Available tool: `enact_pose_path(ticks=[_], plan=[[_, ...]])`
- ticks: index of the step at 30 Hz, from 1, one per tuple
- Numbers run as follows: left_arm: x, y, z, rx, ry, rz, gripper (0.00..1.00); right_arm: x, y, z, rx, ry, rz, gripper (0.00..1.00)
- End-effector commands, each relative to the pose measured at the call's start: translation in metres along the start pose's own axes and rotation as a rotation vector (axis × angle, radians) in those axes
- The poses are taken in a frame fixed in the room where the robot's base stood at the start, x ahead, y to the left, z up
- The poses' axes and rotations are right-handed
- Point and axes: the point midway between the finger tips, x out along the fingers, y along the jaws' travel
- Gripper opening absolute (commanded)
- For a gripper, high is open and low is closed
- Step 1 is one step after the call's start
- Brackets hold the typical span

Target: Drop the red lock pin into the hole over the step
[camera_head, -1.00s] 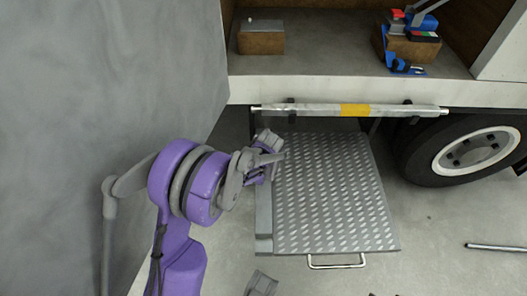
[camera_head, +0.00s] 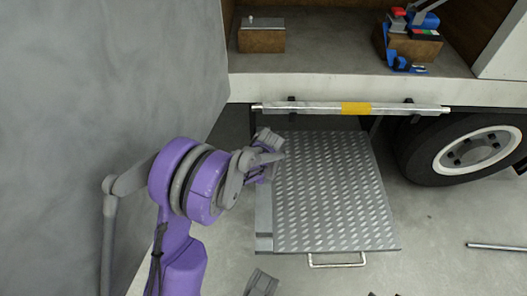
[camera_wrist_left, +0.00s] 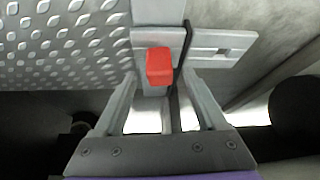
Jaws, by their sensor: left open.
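The red lock pin shows in the left wrist view as a red block (camera_wrist_left: 159,67), between and just beyond my left gripper's fingers (camera_wrist_left: 166,103). The fingers are open and a gap shows on both sides of the pin. A grey metal bracket (camera_wrist_left: 215,42) with a slot lies behind it, beside the step's tread plate (camera_wrist_left: 60,45). In the head view my left gripper (camera_head: 265,155) is at the left edge of the step (camera_head: 335,195), and the pin is hidden there. I cannot make out the hole. A grey piece (camera_head: 262,283) at the bottom edge may be my right gripper.
A silver bar with a yellow band (camera_head: 355,109) runs above the step. A loop handle (camera_head: 337,265) is at the step's front. A wheel (camera_head: 475,150) stands to the right, and a loose rod (camera_head: 497,247) lies on the floor. A grey wall is left.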

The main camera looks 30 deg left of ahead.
Motion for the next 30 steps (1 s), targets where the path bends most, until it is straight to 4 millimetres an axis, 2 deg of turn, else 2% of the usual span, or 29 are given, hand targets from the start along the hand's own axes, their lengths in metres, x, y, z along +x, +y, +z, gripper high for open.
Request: enact_pose_path(ticks=[5,8,21,25,30], plan=[[-0.002,0.0,0.0,0.0,0.0,0.0,0.74,-0.001,0.0,0.0,0.0,0.0,0.0,0.5],[-0.011,0.0,0.0,0.001,0.0,0.001,0.74,-0.004,0.0,-0.001,0.0,0.001,0.0,0.5],[-0.093,0.0,-0.001,0.001,0.0,0.001,0.74,-0.03,0.0,-0.008,0.0,0.01,0.0,0.5],[-0.105,0.0,0.0,0.0,0.0,0.0,0.74,-0.033,0.0,-0.009,0.0,0.011,0.0,0.5],[-0.109,0.0,0.0,0.0,0.0,0.0,0.74,-0.033,0.0,-0.009,0.0,0.011,0.0,0.5]])
